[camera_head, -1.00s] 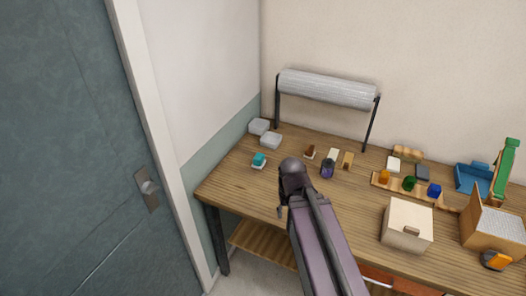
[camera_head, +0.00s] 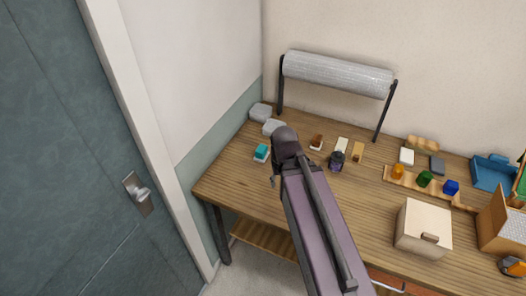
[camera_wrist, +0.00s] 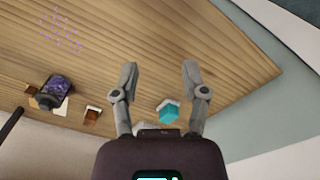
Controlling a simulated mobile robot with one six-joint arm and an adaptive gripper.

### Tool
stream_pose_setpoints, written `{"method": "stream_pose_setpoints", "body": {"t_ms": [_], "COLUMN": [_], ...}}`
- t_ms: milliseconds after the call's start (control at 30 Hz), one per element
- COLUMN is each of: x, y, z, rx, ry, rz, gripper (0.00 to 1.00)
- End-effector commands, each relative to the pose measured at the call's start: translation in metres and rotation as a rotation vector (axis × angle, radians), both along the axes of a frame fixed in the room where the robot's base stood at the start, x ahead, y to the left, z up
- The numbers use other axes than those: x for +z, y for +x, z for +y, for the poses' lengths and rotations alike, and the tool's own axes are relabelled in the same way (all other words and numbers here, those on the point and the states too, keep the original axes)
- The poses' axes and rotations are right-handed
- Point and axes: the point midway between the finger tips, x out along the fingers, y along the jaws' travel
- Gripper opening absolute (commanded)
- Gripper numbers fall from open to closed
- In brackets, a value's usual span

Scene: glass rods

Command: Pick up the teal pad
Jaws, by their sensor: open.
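The teal pad (camera_head: 261,149) sits on a small white block near the left end of the wooden table in the head view. The wrist view also shows the teal pad (camera_wrist: 169,114), with a white part beside it, low between the two fingers. My gripper (camera_wrist: 160,72) is open and empty, with its fingers apart. In the head view my arm covers most of the gripper, and only a small part shows just right of and below the pad. I cannot tell the height of the fingers above the table.
Two grey-white blocks (camera_head: 261,111) stand behind the pad. A brown piece on a white block (camera_head: 316,142) and a dark purple jar (camera_head: 337,160) stand to its right. A bubble-wrap roll (camera_head: 338,74) on black posts stands behind. The table's front-left area (camera_head: 232,190) is clear.

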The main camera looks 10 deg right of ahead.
Motion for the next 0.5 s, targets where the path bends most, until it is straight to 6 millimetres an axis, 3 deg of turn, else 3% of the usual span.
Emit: {"method": "stream_pose_setpoints", "body": {"t_ms": [200,333,500], "x": [0.0,0.0,-0.001], "y": [0.0,0.003,0.023], "z": [0.0,0.0,0.0], "rx": [0.0,-0.004,-0.038], "ry": [0.0,0.0,0.0], "rz": [0.0,0.0,0.0], "gripper": [0.6,0.97,0.97]}}
